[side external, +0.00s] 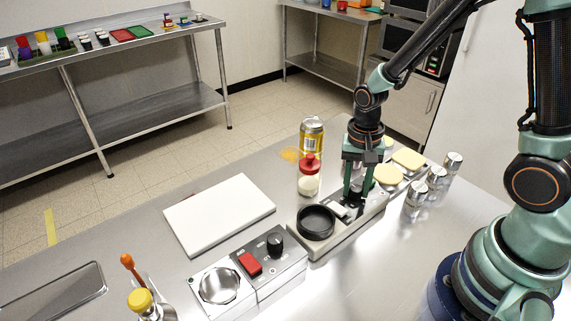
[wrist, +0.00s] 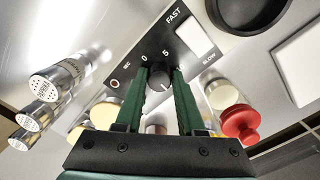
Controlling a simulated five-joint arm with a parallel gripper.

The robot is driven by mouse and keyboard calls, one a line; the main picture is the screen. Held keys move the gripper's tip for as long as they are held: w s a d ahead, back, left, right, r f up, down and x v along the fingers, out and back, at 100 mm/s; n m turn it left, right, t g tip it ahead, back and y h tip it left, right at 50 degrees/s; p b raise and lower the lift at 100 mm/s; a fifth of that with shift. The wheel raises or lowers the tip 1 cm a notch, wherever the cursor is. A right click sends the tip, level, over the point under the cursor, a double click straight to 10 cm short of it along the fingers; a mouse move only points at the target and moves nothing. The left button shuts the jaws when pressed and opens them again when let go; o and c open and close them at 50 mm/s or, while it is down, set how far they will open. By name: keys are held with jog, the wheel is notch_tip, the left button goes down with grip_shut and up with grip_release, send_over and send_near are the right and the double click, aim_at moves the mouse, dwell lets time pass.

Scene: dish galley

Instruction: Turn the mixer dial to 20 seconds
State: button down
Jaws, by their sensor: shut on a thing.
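The mixer (side external: 338,243) is a long grey unit on the steel counter, with a round black cup holder at its left end. Its dial (wrist: 160,82) is a dark round knob with a light pointer mark, seen in the wrist view. Marks 0, 5 and SEC show beside it; a 20 mark is not visible, and the pointer's exact setting is hard to read. My gripper (side external: 355,194) points down over the right part of the mixer. In the wrist view its green fingers (wrist: 160,76) are shut on the dial, one on each side. In the side view the fingers hide the dial.
A white FAST/SLOW switch (wrist: 194,36) sits beside the dial. A red-capped jar (side external: 309,176) and a yellow can (side external: 312,135) stand behind the mixer. Several silver shakers (side external: 416,194) stand to its right. A unit with a red switch (side external: 250,263) and a white board (side external: 219,212) lie left.

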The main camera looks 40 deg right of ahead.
aim_at(355, 186)
jog(key=m, duration=0.6)
jog(key=shift+w+d+m, duration=0.1)
jog(key=shift+m, duration=0.2)
jog(key=m, duration=0.6)
dwell(0.4)
jog(key=c, duration=0.5)
grip_release()
jog(key=shift+r, duration=0.1)
jog(key=r, duration=1.2)
jog(key=shift+w, duration=0.2)
